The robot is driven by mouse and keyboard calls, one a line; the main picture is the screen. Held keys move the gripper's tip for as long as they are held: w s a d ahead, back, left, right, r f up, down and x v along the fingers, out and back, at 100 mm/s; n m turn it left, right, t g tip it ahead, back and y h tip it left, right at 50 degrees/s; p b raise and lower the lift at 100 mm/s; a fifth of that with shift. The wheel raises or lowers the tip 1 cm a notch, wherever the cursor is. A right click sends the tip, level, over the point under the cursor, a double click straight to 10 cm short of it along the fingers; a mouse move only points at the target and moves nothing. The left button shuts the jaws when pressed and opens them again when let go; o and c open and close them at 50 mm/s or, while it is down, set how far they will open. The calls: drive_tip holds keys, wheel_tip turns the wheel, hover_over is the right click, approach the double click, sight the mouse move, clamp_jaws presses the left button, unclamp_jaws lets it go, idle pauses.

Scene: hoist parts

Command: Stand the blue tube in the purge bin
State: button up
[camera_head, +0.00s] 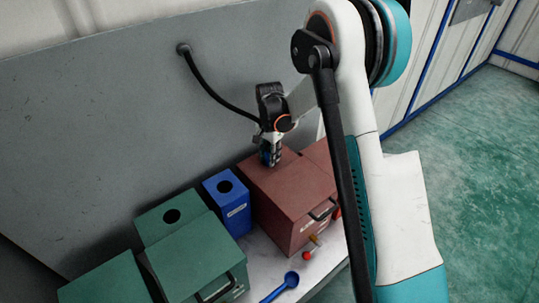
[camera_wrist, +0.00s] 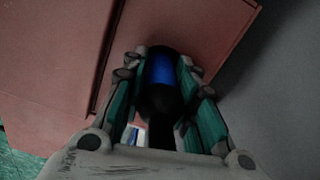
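A blue tube (camera_wrist: 172,72) with dark bands sits between the fingers of my gripper (camera_wrist: 168,85) in the wrist view. The fingers appear closed on it from both sides. In the head view my gripper (camera_head: 269,152) points down over the rear part of the red box, and a bit of blue shows between its fingers. Whether the tube's lower end touches the red box is hidden. Which box is the purge bin cannot be read from the labels.
A blue box (camera_head: 236,214) with a round hole stands left of the red box (camera_head: 283,195). Green boxes (camera_head: 200,262) stand farther left, one with a round hole behind it. A blue spoon-like tool (camera_head: 290,280) and an orange-red item (camera_head: 309,250) lie on the pale bench.

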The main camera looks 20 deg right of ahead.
clamp_jaws()
drive_tip(key=shift+r+p, duration=3.85)
drive_tip(key=shift+r, duration=3.2)
drive_tip(key=shift+a, duration=0.1)
